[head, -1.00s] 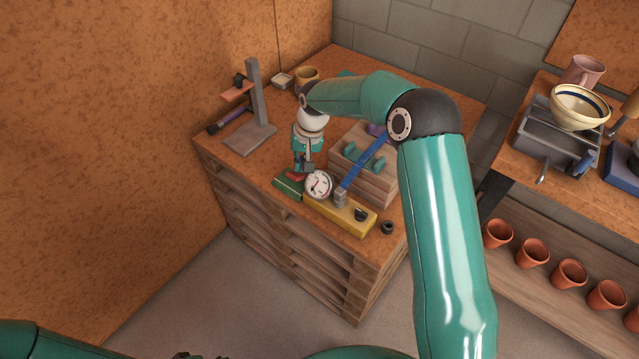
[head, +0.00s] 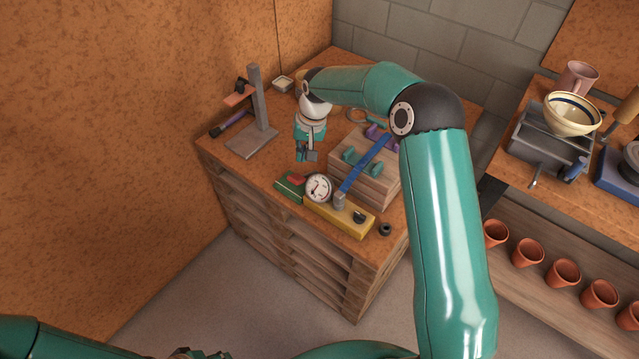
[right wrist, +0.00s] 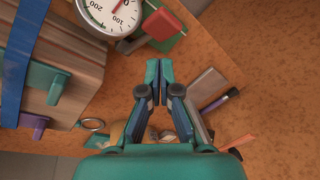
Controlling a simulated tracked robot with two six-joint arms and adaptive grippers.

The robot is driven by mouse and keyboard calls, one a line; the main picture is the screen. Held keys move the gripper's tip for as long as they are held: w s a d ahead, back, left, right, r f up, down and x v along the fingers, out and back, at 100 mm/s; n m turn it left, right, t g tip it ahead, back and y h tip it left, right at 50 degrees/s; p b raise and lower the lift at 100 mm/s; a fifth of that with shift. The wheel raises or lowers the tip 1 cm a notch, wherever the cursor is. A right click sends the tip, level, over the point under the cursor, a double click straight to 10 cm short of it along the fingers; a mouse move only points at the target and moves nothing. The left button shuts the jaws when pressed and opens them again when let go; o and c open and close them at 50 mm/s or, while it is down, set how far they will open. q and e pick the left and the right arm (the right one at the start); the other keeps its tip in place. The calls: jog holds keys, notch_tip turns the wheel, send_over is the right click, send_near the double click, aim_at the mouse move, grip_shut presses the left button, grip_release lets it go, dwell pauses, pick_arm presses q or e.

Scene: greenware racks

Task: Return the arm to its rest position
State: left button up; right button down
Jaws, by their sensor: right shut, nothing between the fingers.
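My right gripper (head: 307,155) is shut and empty above the wooden bench top (head: 285,158), between the grey stand and the wooden block stack. In the right wrist view my right gripper (right wrist: 153,72) shows its two fingertips together with nothing between them. My right arm reaches in from the lower right of the head view and bends over the bench.
A white dial gauge (head: 319,188), a yellow block (head: 338,218) and a strapped wooden block stack (head: 367,183) stand close by. A grey stand (head: 256,108) is on the left. Another bench on the right holds a bowl (head: 573,112) and a grey box, with several terracotta pots below.

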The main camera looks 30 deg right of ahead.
jog(key=shift+p+v, duration=0.5)
jog(key=shift+v, duration=0.5)
jog(key=shift+w, duration=0.2)
jog(key=s+a+f+n+g+y, duration=0.1)
jog(key=s+a+f+g, duration=0.1)
jog(key=s+a+f, duration=0.45)
jog(key=s+a+f+g+y, duration=0.1)
jog(key=s+a+f+g, duration=0.15)
jog(key=s+f, duration=0.7)
jog(key=s+a+f+n+t, duration=0.1)
jog(key=s+a+f, duration=0.1)
jog(key=s, duration=0.5)
jog(key=s+a+f+t, duration=0.2)
jog(key=s+a, duration=0.2)
jog(key=s, duration=0.4)
jog(key=shift+n, duration=0.4)
